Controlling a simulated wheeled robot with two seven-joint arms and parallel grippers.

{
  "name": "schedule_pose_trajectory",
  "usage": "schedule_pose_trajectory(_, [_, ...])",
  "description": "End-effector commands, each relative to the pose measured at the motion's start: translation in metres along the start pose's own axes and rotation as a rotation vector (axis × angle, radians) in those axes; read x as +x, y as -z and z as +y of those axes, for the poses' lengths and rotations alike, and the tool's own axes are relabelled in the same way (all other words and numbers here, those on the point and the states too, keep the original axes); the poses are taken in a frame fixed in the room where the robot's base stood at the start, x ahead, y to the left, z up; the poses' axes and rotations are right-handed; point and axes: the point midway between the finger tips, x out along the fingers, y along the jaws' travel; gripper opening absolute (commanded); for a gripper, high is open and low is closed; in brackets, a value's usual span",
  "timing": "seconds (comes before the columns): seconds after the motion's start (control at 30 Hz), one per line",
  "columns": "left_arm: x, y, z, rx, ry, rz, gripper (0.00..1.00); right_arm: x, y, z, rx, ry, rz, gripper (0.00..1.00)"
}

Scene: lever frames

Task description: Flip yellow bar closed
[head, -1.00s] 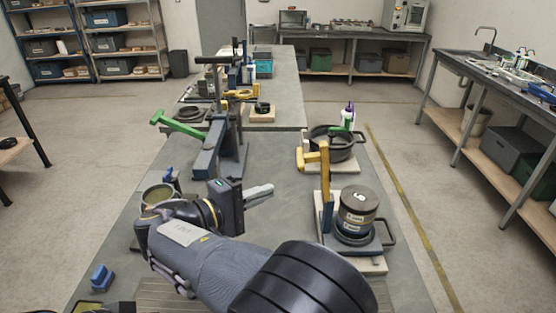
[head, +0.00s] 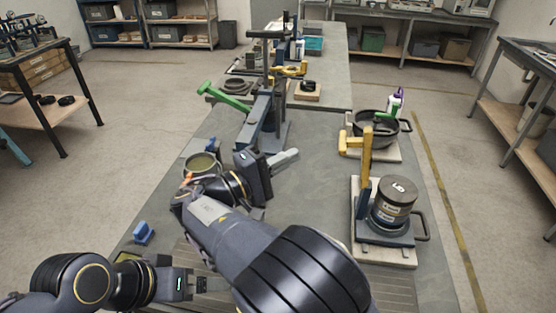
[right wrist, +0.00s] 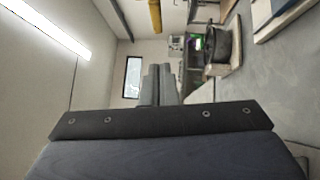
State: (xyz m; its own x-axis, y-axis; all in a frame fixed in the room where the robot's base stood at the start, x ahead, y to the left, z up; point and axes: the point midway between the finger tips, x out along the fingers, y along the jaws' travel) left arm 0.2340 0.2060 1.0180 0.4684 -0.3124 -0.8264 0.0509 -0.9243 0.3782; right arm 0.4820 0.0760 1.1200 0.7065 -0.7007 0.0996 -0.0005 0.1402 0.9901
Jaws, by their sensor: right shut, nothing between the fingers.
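The yellow bar (head: 367,160) stands upright on a lever frame at the right of the table. Its short top piece points left. The frame's dark base (head: 380,232) carries a dark labelled cylinder (head: 394,205) and rests on a pale board. My right gripper (head: 287,158) is shut and empty, left of the bar and apart from it. Its fingers (right wrist: 158,86) also show in the right wrist view, with a yellow piece (right wrist: 155,15) at the top edge. My left gripper (head: 205,284) is low at the left, by the near table edge; its finger opening is unclear.
A frame with a green lever (head: 223,97) stands behind my right gripper. A black pan (head: 377,127) stands behind the yellow bar. A round pot (head: 203,166) and a blue block (head: 143,232) are at the left. Bare tabletop (head: 318,185) lies between my right gripper and the yellow bar.

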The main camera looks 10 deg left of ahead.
Motion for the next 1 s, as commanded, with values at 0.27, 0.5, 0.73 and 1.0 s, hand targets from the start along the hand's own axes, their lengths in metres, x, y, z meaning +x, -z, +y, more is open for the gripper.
schedule_pose_trajectory(0.27, [-0.014,0.007,0.007,0.0,0.0,0.0,1.0,0.057,-0.006,0.003,-0.002,0.001,-0.001,0.0])
schedule_pose_trajectory(0.5, [-0.02,0.01,0.009,0.0,0.0,0.0,1.0,0.075,-0.025,0.001,0.0,0.001,0.001,0.0])
schedule_pose_trajectory(0.73, [-0.02,0.01,0.009,0.0,0.0,0.0,1.0,0.078,-0.028,0.0,0.0,0.0,0.001,0.0])
schedule_pose_trajectory(1.0, [-0.019,0.01,0.009,0.0,0.0,0.0,1.0,0.078,-0.028,0.0,0.003,0.003,0.001,0.0])
